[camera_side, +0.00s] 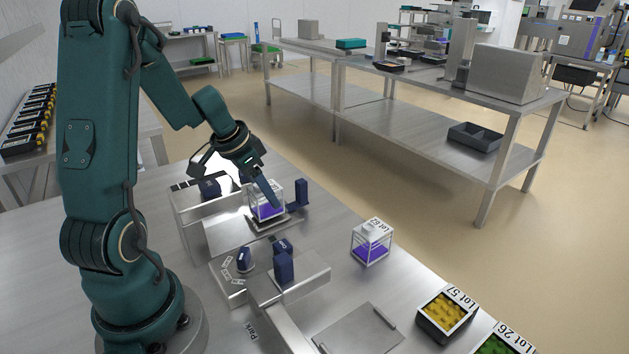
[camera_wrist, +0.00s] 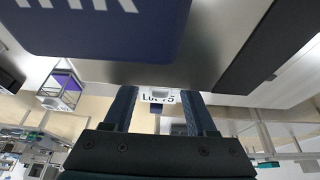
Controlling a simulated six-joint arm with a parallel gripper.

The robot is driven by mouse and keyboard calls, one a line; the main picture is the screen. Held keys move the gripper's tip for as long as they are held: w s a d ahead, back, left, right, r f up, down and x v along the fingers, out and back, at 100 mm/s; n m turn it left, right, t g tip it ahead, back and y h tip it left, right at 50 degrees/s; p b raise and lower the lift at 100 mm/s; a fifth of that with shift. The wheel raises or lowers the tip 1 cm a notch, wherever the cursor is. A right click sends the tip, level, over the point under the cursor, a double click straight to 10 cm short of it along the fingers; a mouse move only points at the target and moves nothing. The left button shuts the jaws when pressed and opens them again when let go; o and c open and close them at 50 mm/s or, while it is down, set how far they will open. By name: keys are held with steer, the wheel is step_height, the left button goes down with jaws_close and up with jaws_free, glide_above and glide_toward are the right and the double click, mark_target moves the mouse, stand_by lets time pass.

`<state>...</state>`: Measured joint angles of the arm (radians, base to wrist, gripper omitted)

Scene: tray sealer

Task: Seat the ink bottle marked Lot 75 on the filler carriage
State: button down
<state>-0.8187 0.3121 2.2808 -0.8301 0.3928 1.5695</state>
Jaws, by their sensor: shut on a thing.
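The Lot 75 ink bottle (camera_side: 266,207) is a clear square bottle with purple ink. It stands upright over the filler carriage (camera_side: 287,221), a small metal plate beside a dark blue post; I cannot tell if it bears fully on the plate. My gripper (camera_side: 272,193) reaches down from the upper left and is shut on the bottle's top, partly hiding it. In the wrist view the Lot 75 label (camera_wrist: 158,98) shows between my two fingers (camera_wrist: 160,110). A second purple bottle, marked Lot 62 (camera_side: 372,244), stands on the table to the right; it also shows in the wrist view (camera_wrist: 61,90).
A metal block with a dark blue knob (camera_side: 284,266) stands in front of the carriage. A dark blue post (camera_side: 299,192) stands close on its right. Lot 57 (camera_side: 445,315) and Lot 26 (camera_side: 497,346) trays lie at the front right. Bare table surrounds the Lot 62 bottle.

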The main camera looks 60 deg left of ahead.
steer(key=shift+f, duration=0.3)
stand_by(0.5)
steer(key=shift+c, duration=0.6)
jaws_free()
steer(key=shift+w+r, duration=0.1)
steer(key=shift+r, duration=3.95)
